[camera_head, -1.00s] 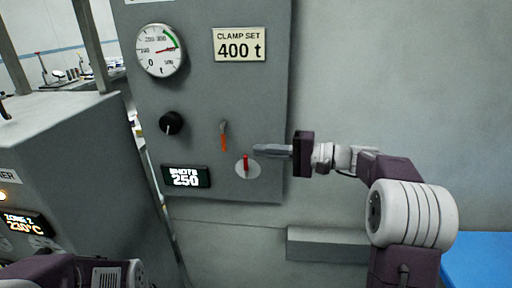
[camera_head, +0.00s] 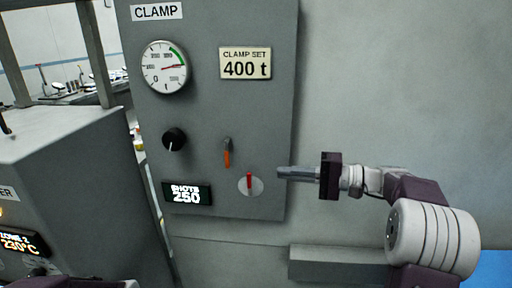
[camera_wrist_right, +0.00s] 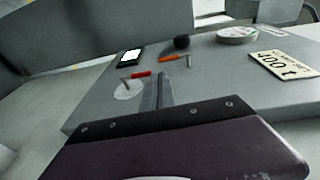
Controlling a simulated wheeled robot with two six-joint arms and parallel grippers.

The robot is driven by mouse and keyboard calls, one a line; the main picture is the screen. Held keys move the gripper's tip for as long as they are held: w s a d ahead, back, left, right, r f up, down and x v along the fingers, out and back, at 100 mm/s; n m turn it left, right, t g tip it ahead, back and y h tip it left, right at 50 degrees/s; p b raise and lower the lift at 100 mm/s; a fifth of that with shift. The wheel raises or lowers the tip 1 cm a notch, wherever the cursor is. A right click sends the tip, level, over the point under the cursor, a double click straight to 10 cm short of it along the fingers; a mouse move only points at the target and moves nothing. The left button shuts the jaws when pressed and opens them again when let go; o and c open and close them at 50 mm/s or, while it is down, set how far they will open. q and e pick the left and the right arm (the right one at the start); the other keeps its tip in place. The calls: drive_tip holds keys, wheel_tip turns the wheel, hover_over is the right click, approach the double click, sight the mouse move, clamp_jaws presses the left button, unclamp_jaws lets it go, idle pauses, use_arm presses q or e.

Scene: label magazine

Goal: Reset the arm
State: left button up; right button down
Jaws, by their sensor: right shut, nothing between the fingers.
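My right gripper (camera_head: 282,172) comes in from the right in the head view and points left. It is shut and empty, a little to the right of the round white plate (camera_head: 257,190) with a red handle (camera_head: 249,181) upright on it. The gripper appears apart from the handle. In the right wrist view its shut fingers (camera_wrist_right: 160,80) point at the panel, with the red handle (camera_wrist_right: 141,74) just left of them. My left arm shows only as a sliver at the bottom left of the head view; its gripper is out of view.
The grey clamp panel (camera_head: 215,115) carries a gauge (camera_head: 165,67), a "400 t" plate (camera_head: 246,64), a black knob (camera_head: 174,139), an orange-tipped lever (camera_head: 228,153) and a "250" display (camera_head: 187,194). A grey ledge (camera_head: 338,264) juts out below. The wall (camera_head: 400,80) at upper right is bare.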

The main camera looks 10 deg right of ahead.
drive_tip(key=s+a+n+g, duration=0.3)
drive_tip(key=s+a+g, duration=0.15)
drive_tip(key=a, duration=0.65)
drive_tip(key=s+a+f+g+h, duration=0.3)
drive_tip(key=s+a+f+h, duration=0.15)
drive_tip(key=s+f, duration=0.65)
drive_tip(key=s+d+f+n+h, duration=0.1)
drive_tip(key=s+d+f+h, duration=0.35)
drive_tip(key=d+f, duration=0.4)
drive_tip(key=s+d+f+n+h, duration=0.1)
drive_tip(key=s+d+f+h, duration=0.35)
drive_tip(key=f, duration=0.75)
drive_tip(key=w+d+r+t+h+p, duration=0.1)
drive_tip(key=w+r+p, duration=0.3)
drive_tip(key=r+p, duration=0.9)
drive_tip(key=shift+d+r+p, duration=0.35)
drive_tip(key=shift+d+r, duration=0.2)
drive_tip(key=shift+d, duration=0.1)
drive_tip(key=shift+h, duration=0.25)
